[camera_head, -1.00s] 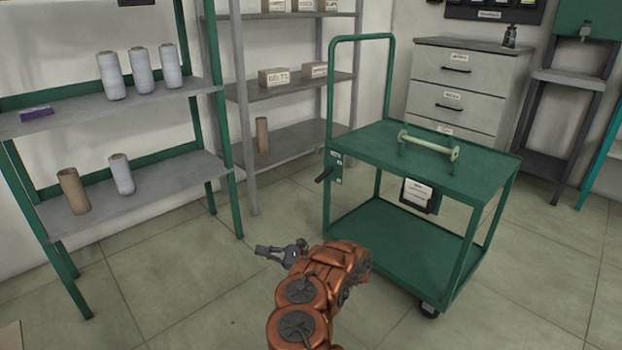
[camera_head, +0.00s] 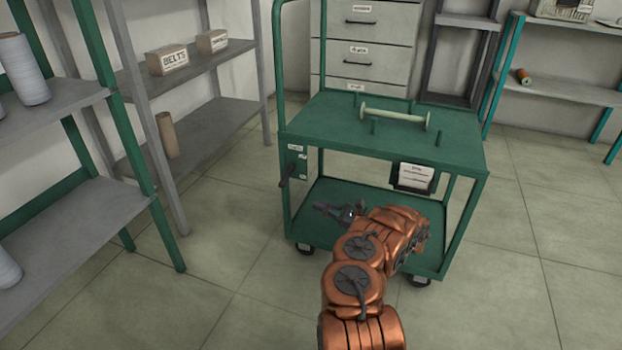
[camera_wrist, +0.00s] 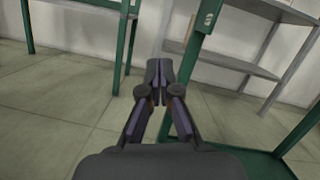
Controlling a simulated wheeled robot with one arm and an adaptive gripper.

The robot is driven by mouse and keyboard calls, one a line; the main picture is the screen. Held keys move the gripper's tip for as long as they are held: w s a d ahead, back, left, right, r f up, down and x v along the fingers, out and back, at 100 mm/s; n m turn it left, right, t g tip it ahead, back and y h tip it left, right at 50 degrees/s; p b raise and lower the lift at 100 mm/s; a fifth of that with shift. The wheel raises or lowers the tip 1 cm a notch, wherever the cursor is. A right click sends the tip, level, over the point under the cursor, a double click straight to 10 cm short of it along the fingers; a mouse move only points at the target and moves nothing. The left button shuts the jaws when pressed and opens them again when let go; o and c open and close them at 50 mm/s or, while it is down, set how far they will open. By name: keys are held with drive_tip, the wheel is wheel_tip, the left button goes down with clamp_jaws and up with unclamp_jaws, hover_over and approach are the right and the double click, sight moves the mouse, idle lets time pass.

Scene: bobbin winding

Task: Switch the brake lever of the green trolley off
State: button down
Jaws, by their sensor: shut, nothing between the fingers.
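The green trolley (camera_head: 345,130) stands in front of me, with a tall push handle at its left. The brake lever (camera_head: 286,181) is a dark grip on a small labelled green plate (camera_head: 295,160) at the trolley's left front post. It points down and toward me; I cannot read its label. My gripper (camera_head: 318,207) is shut and empty, below and a little right of the lever, apart from it. In the wrist view my gripper (camera_wrist: 158,68) points past a green post of the trolley (camera_wrist: 190,75); part of the plate (camera_wrist: 207,16) shows at the top, and the lever is not clear there.
A spool rod (camera_head: 392,116) lies on the trolley's top. A document holder (camera_head: 414,177) hangs on its front. Shelves (camera_head: 190,125) with boxes stand at the left, drawers (camera_head: 368,45) behind. The floor (camera_head: 510,265) at the right is clear.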

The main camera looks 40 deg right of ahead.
sight(287, 176)
drive_tip(key=shift+s+d, duration=0.1)
drive_tip(key=shift+d, duration=0.15)
drive_tip(key=w+a+r+b, duration=0.4)
drive_tip(key=w+a+r, duration=0.2)
drive_tip(key=w, duration=0.1)
drive_tip(key=shift+w+a+r+b, duration=0.15)
drive_tip(key=shift+a+b, duration=0.15)
drive_tip(key=shift+b, duration=0.1)
idle(0.6)
idle(0.5)
